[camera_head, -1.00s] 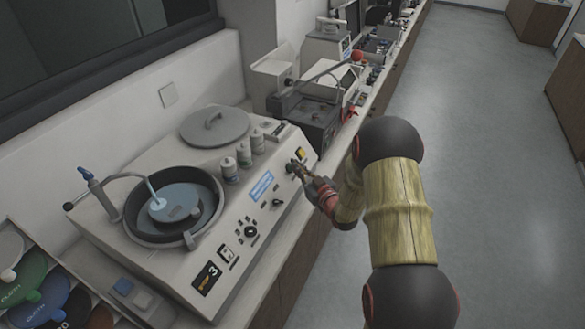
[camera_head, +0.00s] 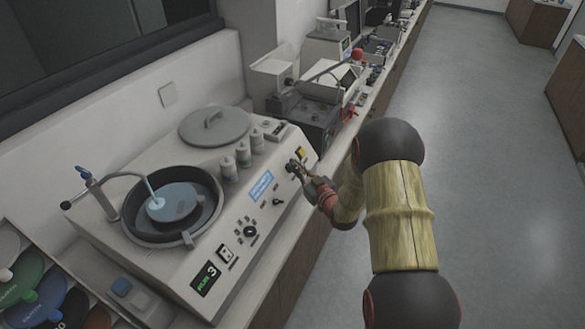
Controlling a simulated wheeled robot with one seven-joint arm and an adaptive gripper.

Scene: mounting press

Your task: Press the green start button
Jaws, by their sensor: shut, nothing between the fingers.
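The grinding-type machine (camera_head: 130,255) stands on the bench with its sloped control panel facing my arm. My gripper (camera_head: 294,168) is shut, with its fingertips at the panel's upper right end, just below a yellow-marked switch (camera_head: 301,153). No green button shows; the spot at the fingertips is covered by the gripper. I cannot tell whether the tips touch the panel. A small display (camera_head: 205,280) at the panel's lower left shows green characters beside a figure 3.
The round bowl (camera_head: 130,235) holds a blue-grey disc under a curved water spout. Several small bottles (camera_head: 228,168) and a grey lid (camera_head: 213,126) sit behind the panel. Other equipment (camera_head: 312,120) stands farther along the bench. The floor (camera_head: 480,150) at right is clear.

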